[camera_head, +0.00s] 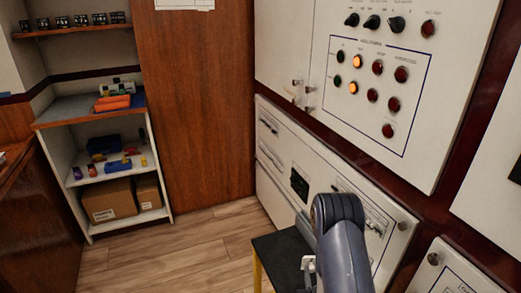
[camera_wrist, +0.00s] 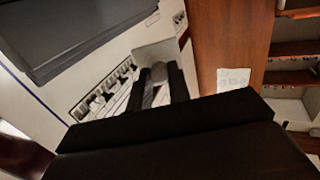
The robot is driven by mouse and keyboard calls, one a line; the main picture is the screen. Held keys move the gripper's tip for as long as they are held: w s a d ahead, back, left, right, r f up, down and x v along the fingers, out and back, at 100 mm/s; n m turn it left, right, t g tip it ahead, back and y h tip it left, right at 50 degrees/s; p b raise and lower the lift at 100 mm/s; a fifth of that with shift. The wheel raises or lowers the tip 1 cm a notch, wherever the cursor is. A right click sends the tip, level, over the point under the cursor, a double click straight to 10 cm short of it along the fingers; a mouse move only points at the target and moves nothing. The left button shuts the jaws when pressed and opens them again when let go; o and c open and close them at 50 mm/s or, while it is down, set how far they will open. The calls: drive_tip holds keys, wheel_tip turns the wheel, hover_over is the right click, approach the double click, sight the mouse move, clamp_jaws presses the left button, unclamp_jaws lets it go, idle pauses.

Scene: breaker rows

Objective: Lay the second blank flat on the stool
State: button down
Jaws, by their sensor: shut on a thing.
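The stool (camera_head: 282,256) has a flat black top and a yellow leg, and stands low by the white cabinet; my arm covers its right part in the head view. In the wrist view my gripper (camera_wrist: 158,74) has its two dark fingers closed on a pale grey piece, which I take as the blank (camera_wrist: 154,49). Its far end sticks out past the fingertips. In the head view my arm hides most of the gripper, so its height over the stool cannot be told. I cannot make out another blank on the visible part of the stool.
The white cabinet (camera_head: 289,167) and the control panel (camera_head: 370,87) rise close on the right. A shelf unit (camera_head: 57,167) with boxes and coloured parts stands at the left. The wooden floor (camera_head: 190,250) between is clear. A dark grey slab (camera_wrist: 80,35) fills the wrist view's upper left.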

sight(312, 267)
drive_tip(key=shift+r, duration=0.1)
drive_tip(key=r, duration=0.3)
drive_tip(key=w+r, duration=0.1)
drive_tip(key=r, duration=0.3)
drive_tip(key=w+r, duration=0.1)
drive_tip(key=r, duration=0.2)
drive_tip(key=shift+r, duration=0.15)
wheel_tip(312, 267, up, 6)
drive_tip(key=s+p, duration=0.2)
drive_tip(key=p, duration=1.5)
drive_tip(key=shift+r, duration=0.25)
drive_tip(key=shift+f, duration=0.15)
